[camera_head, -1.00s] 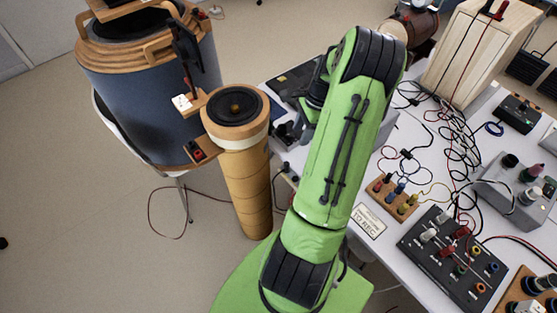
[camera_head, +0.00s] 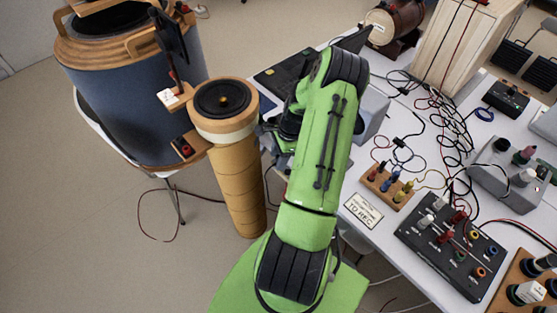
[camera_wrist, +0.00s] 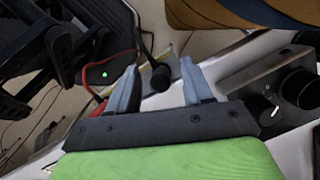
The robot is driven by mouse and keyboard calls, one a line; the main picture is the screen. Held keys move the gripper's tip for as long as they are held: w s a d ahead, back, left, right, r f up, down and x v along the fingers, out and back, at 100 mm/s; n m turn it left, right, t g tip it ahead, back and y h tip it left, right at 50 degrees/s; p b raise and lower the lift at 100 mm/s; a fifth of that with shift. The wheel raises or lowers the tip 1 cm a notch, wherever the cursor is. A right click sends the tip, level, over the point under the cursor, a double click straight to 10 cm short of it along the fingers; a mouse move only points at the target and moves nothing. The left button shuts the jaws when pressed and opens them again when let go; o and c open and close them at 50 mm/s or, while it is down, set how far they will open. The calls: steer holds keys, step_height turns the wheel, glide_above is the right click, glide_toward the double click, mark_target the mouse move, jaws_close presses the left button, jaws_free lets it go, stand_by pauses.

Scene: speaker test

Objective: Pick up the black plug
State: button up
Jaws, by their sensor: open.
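In the wrist view, a dark rounded piece that looks like the black plug (camera_wrist: 160,77) is at the end of a black cable, lined up between the two grey fingers. My gripper (camera_wrist: 158,68) is open, with a finger on either side of it. I cannot tell how far beyond the fingertips the plug lies. In the head view, my green arm reaches over the table's left edge, and my gripper is largely hidden behind it near the round wooden column. The plug cannot be made out there.
The wooden column (camera_head: 237,190) stands close left of my arm, with a large blue drum (camera_head: 140,110) beyond it. On the white table are a laptop (camera_head: 290,75), a black terminal panel (camera_head: 450,243), a small wooden socket block (camera_head: 388,186) and loose wires.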

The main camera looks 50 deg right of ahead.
steer(key=shift+c, duration=0.4)
jaws_close()
steer(key=shift+r, duration=0.1)
step_height(320, 180, up, 10)
steer(key=shift+f+p, duration=0.1)
steer(key=shift+p, duration=0.9)
steer(key=shift+r, duration=0.2)
step_height(320, 180, up, 9)
steer(key=p, duration=0.8)
steer(key=shift+r+p, duration=0.15)
steer(key=shift+p, duration=0.15)
